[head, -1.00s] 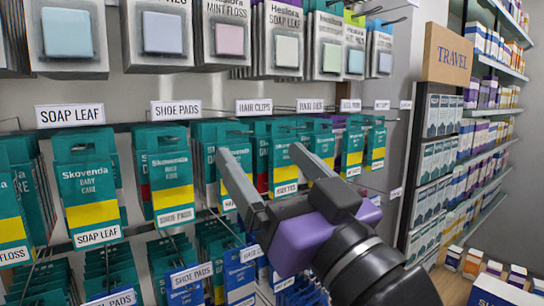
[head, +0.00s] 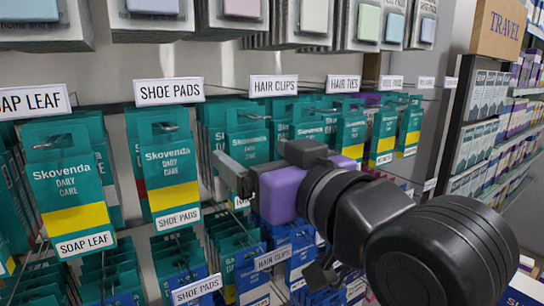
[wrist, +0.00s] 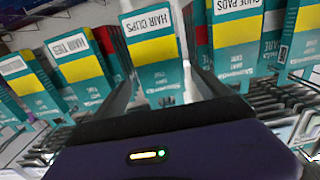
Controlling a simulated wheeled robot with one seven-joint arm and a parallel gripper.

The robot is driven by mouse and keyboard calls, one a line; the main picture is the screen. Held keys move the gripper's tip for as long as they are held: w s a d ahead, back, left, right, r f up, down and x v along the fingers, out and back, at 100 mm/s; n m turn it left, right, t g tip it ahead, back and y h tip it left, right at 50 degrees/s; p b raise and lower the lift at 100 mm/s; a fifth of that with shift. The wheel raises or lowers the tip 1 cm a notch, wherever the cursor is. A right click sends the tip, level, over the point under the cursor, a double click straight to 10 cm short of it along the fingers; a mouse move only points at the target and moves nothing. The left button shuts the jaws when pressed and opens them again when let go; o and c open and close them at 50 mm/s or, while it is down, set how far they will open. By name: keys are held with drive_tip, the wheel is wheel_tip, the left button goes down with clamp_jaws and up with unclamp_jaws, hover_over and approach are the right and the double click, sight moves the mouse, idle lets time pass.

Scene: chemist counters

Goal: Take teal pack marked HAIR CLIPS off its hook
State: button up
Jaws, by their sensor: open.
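The teal pack marked HAIR CLIPS (wrist: 152,52), with a yellow band and white label, hangs in the upper middle of the wrist view, where the packs appear upside down. In the head view, a teal pack (head: 246,140) hangs under the HAIR CLIPS shelf label, its lower part hidden by my gripper. My gripper (wrist: 163,78) is open, with one finger on each side of the HAIR CLIPS pack in the wrist view. In the head view my gripper (head: 228,166) reaches in at the front of that row. I cannot tell whether the fingers touch the pack.
SHOE PADS packs (head: 168,170) hang close to the left, and HAIR TIES packs (wrist: 76,58) show on the other side. SOAP LEAF packs (head: 65,190) hang further left. A lower row of teal and blue packs (head: 248,262) hangs below my gripper.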

sight(250, 146)
drive_tip(key=shift+p+x, duration=0.35)
drive_tip(key=shift+x, duration=1.4)
drive_tip(key=c, duration=1.4)
drive_tip(key=shift+r, duration=0.1)
drive_tip(key=shift+c, duration=0.2)
drive_tip(key=shift+r+p, duration=0.35)
drive_tip(key=shift+p, duration=0.25)
drive_tip(key=shift+s, duration=0.15)
drive_tip(key=p+v, duration=0.1)
drive_tip(key=v, duration=0.6)
drive_tip(key=shift+s+d+p, duration=0.3)
drive_tip(key=shift+p, duration=0.1)
drive_tip(key=shift+s+d, duration=0.1)
